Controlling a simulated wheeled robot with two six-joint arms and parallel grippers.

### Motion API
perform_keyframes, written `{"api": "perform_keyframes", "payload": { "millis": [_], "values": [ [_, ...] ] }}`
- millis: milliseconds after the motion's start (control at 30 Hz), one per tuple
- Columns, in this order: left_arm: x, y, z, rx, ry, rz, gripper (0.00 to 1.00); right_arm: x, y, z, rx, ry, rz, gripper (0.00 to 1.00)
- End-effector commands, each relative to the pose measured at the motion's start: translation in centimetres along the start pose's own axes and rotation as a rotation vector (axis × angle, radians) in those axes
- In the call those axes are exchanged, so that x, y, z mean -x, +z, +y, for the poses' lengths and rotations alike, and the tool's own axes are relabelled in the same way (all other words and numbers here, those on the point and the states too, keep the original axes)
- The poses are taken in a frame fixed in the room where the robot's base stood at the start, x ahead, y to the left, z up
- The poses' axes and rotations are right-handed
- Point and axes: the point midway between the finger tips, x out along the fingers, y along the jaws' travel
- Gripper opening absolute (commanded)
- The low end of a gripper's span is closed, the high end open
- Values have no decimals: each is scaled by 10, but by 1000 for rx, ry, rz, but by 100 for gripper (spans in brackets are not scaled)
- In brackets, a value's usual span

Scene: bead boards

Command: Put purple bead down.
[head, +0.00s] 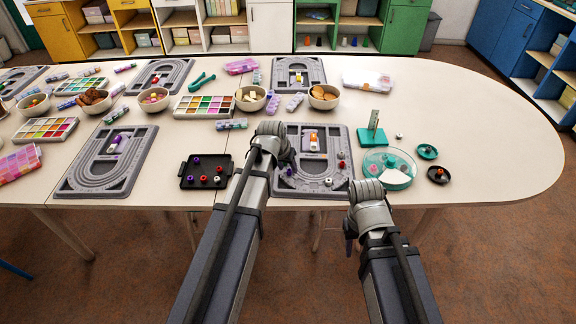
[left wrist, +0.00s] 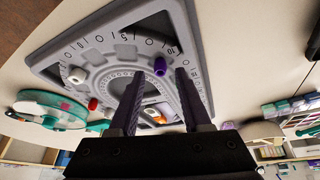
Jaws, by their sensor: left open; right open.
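The purple bead (left wrist: 160,67) lies on the grey bead board (left wrist: 100,58) near its numbered edge, in the left wrist view. My left gripper (left wrist: 159,75) is open, with one finger on each side of the bead and a gap visible on both sides. In the head view my left gripper (head: 288,168) is over the left part of the same board (head: 312,190), and my arm hides the bead there. A white bead (left wrist: 76,75) and a red bead (left wrist: 93,104) also sit on the board. My right gripper (head: 349,241) is open and low in front of the table edge.
A black tray (head: 187,183) with several beads lies left of the board. A teal round dish (head: 400,180), a green stand (head: 372,136) and two small dishes (head: 427,151) stand to the right. Bowls and bead boxes fill the back. The table's right end is clear.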

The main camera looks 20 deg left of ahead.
Motion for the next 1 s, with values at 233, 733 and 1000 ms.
{"api": "perform_keyframes", "payload": {
  "millis": [233, 733, 1000],
  "values": [
    [48, -2, 0, 0, 0, 0, 48, 45, 3, 4, -1, 0, 0, 45],
    [103, 0, 0, 0, 0, 0, 48, 95, 6, 9, -1, 0, 0, 45],
    [106, 36, 54, -64, 10, -103, 48, 93, 6, 9, -1, 0, 0, 45]
  ]
}}
